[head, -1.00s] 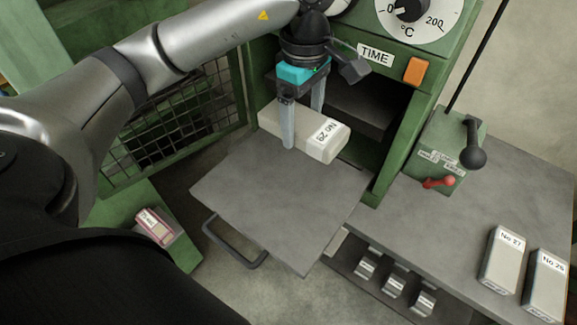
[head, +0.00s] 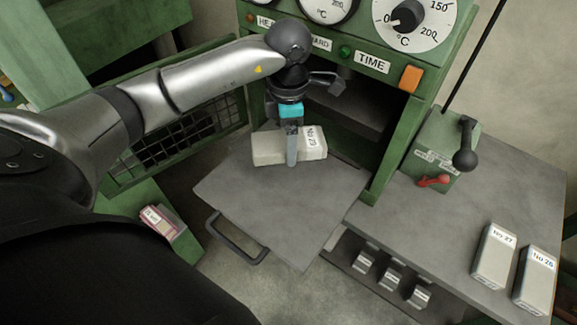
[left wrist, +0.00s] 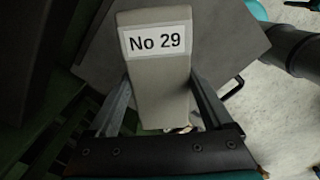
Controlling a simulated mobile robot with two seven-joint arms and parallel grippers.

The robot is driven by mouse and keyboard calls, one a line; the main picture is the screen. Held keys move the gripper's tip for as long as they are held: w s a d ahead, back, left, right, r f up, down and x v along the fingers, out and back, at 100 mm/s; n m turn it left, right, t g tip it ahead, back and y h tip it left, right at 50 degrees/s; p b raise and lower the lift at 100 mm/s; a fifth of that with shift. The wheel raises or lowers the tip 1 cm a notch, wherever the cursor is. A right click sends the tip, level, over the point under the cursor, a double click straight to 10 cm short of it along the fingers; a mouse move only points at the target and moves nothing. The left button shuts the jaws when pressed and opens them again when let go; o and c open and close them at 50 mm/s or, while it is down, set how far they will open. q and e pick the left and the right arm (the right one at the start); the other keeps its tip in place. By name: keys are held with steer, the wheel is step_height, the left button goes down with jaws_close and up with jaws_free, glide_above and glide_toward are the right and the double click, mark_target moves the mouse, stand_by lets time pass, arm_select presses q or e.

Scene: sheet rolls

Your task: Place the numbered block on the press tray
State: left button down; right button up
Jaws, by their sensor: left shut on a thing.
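The pale grey block labelled No 29 (head: 272,149) is at the back of the press tray (head: 275,205), a flat grey plate pulled out of the green press. Its label also shows large in the left wrist view (left wrist: 157,42). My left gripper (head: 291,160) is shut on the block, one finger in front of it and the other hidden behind. The block looks close to the tray surface, but I cannot tell whether it touches. My right gripper is not in view.
Blocks No 27 (head: 493,257) and No 26 (head: 536,281) stand on the grey side table at right. A lever box (head: 440,155) stands beside the press opening. A mesh door (head: 180,135) hangs open at left. The tray's front is clear.

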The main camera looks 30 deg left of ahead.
mark_target(289, 175)
arm_select(q)
step_height(289, 175, down, 9)
steer(key=shift+b, duration=0.35)
steer(key=shift+f, duration=0.1)
jaws_free()
step_height(289, 175, up, 12)
steer(key=shift+r+p, duration=0.1)
steer(key=shift+p, duration=0.25)
stand_by(0.4)
